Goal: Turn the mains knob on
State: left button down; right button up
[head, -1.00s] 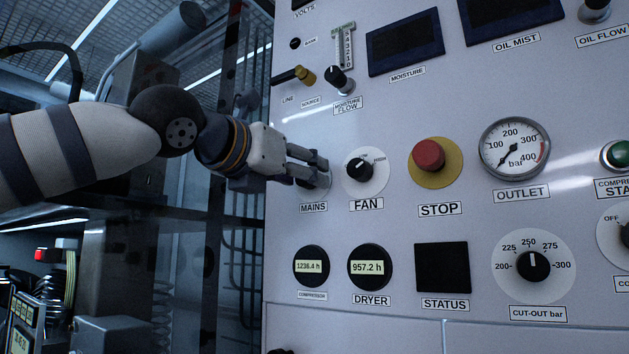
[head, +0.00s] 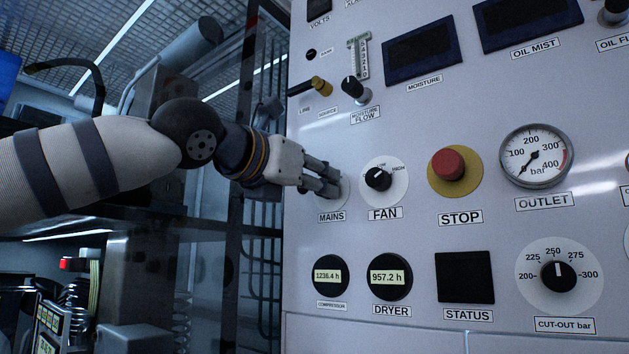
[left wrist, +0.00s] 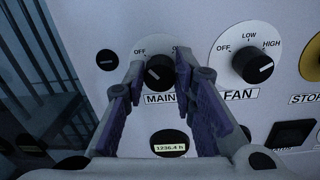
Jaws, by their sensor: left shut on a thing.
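The mains knob (left wrist: 160,73) is a black round knob on a pale dial plate, with "OFF" at its upper left in the left wrist view. A light mark shows on its face; I cannot tell exactly where it points. My left gripper (left wrist: 161,66) has one finger on each side of the knob, shut on it. The right finger hides part of the dial. In the head view my left gripper (head: 334,182) reaches the panel above the "MAINS" label (head: 331,217) and hides the knob. My right gripper is not in view.
The fan knob (head: 378,179) sits close to the right of the mains knob. Beyond it is the red stop button (head: 447,163). The compressor hour meter (head: 330,277) is below. A brass-ended source valve (head: 320,87) sticks out above. The panel's left edge is close to my gripper.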

pick_arm(q)
jog(key=shift+f+m+h, duration=0.15)
jog(key=shift+m+h, duration=0.05)
jog(key=shift+m, duration=3.95)
jog(key=shift+f+m+h, duration=0.1)
jog(key=shift+m+h, duration=0.1)
jog(key=shift+m, duration=3.95)
jog(key=shift+r+m, duration=0.1)
jog(key=shift+m, duration=0.2)
jog(key=c, duration=1.7)
grip_release()
jog(key=o, duration=0.4)
jog(key=shift+w+d, duration=0.1)
jog(key=shift+w, duration=0.1)
jog(key=shift+s, duration=0.15)
